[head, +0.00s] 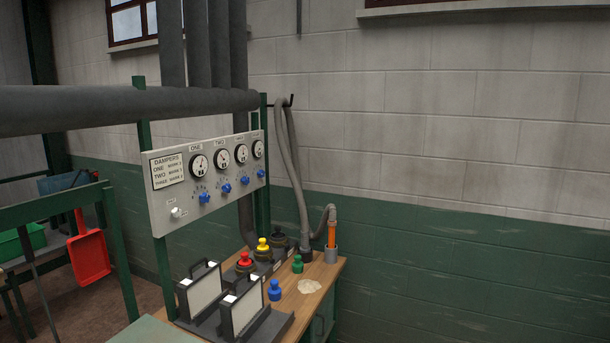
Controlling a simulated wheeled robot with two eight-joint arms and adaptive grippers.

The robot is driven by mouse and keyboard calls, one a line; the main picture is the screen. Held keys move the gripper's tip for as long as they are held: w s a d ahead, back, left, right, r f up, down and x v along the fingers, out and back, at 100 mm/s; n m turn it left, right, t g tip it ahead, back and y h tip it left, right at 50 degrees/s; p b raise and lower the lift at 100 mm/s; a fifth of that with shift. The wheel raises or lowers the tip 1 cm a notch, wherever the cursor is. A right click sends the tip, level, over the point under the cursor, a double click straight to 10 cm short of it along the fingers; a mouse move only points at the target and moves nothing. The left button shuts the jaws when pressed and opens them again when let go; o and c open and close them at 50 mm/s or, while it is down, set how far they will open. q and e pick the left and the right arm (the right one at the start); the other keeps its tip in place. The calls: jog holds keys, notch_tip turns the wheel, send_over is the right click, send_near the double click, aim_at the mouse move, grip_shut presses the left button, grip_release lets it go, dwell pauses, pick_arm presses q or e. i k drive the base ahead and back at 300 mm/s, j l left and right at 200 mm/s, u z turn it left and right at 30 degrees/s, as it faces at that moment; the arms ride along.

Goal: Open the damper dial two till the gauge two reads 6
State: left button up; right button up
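A grey damper panel (160,219) hangs on green posts left of centre, turned at an angle to me. It carries a row of several round gauges with a blue dial under each. Gauge two (222,156) is the second from the left, under a label "TWO". Its needle is too small to read. Damper dial two (226,188) is the blue knob below it, and nothing touches it. Gauge one (199,165) and its blue dial (204,197) are just to the left. Neither of my grippers shows in the head view.
A wooden bench (330,268) below the panel holds coloured-capped bottles, two framed boards (202,291) and a hose (296,180) at the back. A thick grey pipe (70,108) crosses above the panel. A red dustpan (88,258) hangs at left.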

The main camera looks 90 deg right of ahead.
aim_at(226, 188)
jog(key=z, duration=2.6)
jog(key=i+l+u, duration=0.15)
jog(key=u, duration=0.2)
jog(key=i+l+u, duration=0.1)
jog(key=u, duration=0.3)
jog(key=i+l+u, duration=0.1)
jog(key=l+u, duration=0.25)
jog(key=j, duration=0.1)
